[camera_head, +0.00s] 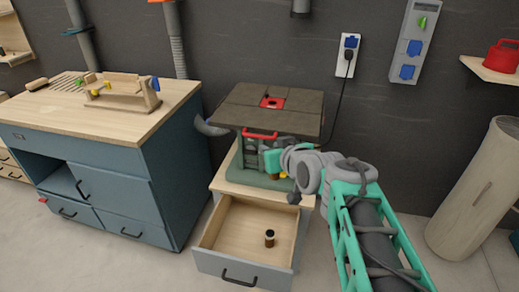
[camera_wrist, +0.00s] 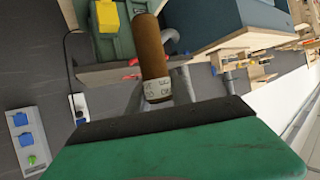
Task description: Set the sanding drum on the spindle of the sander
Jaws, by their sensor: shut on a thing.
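The sander (camera_head: 257,150) has a dark square table top with a red insert (camera_head: 271,103) and a green base. It stands on the drawer cabinet. I cannot make out the spindle clearly. My gripper (camera_head: 272,160) is at the sander's front right, below the level of its table top. In the wrist view the brown sanding drum (camera_wrist: 152,50) with a pale printed band sticks out beyond the dark pad of my gripper (camera_wrist: 155,102). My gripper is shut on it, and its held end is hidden. The head view does not show the held drum clearly.
The drawer (camera_head: 232,270) below the sander stands open, with a small dark and brown cylinder (camera_head: 269,238) in it. A blue workbench (camera_head: 130,180) is on the left. A beige cylinder (camera_head: 475,195) leans at the right. A cable runs from the wall socket (camera_head: 348,48) behind the sander.

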